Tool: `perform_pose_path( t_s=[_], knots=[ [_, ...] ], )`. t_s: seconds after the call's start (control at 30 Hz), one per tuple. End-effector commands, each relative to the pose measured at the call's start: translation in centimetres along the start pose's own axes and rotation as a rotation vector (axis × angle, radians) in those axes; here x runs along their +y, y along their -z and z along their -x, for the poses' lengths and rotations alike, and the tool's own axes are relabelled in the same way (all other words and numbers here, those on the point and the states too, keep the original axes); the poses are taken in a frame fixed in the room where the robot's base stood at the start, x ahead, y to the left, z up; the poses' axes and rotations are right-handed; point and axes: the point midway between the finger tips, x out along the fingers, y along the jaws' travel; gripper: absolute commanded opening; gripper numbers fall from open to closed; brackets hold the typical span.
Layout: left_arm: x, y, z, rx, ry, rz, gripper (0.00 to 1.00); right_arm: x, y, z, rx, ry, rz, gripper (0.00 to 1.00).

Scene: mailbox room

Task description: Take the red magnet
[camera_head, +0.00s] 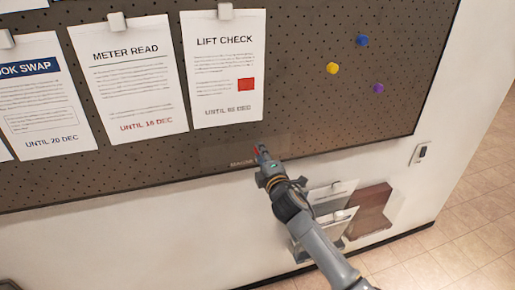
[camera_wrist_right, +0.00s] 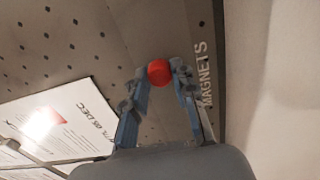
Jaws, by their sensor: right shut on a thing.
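The red magnet (camera_wrist_right: 159,71) is a small round red piece between the fingertips of my right gripper (camera_wrist_right: 160,78) in the right wrist view. In the head view the right gripper (camera_head: 260,152) is at the lower edge of the dark pegboard (camera_head: 320,110), by a plate with small lettering, and a bit of red shows at its tips. In the wrist view the lettering "MAGNETS" (camera_wrist_right: 204,75) is beside the gripper. The right gripper is shut on the red magnet. I cannot tell whether the magnet still touches the board.
Blue (camera_head: 362,40), yellow (camera_head: 333,68) and purple (camera_head: 378,88) magnets sit on the board at the right. Several paper notices hang at the left, including the Lift Check notice (camera_head: 225,90). A holder with papers (camera_head: 330,195) and a brown box (camera_head: 370,209) are below the board.

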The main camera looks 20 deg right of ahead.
Motion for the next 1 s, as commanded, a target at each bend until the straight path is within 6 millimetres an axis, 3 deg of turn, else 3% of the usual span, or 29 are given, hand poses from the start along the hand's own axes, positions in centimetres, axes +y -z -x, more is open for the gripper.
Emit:
perform_pose_path(
  t_s=[1.0],
  knots=[
    [0.0, 0.1, 1.6, 0.000, 0.000, -0.001, 0.40, 0.1, 0.0, 3.4, 0.000, 0.002, -0.001, 0.00]
  ],
)
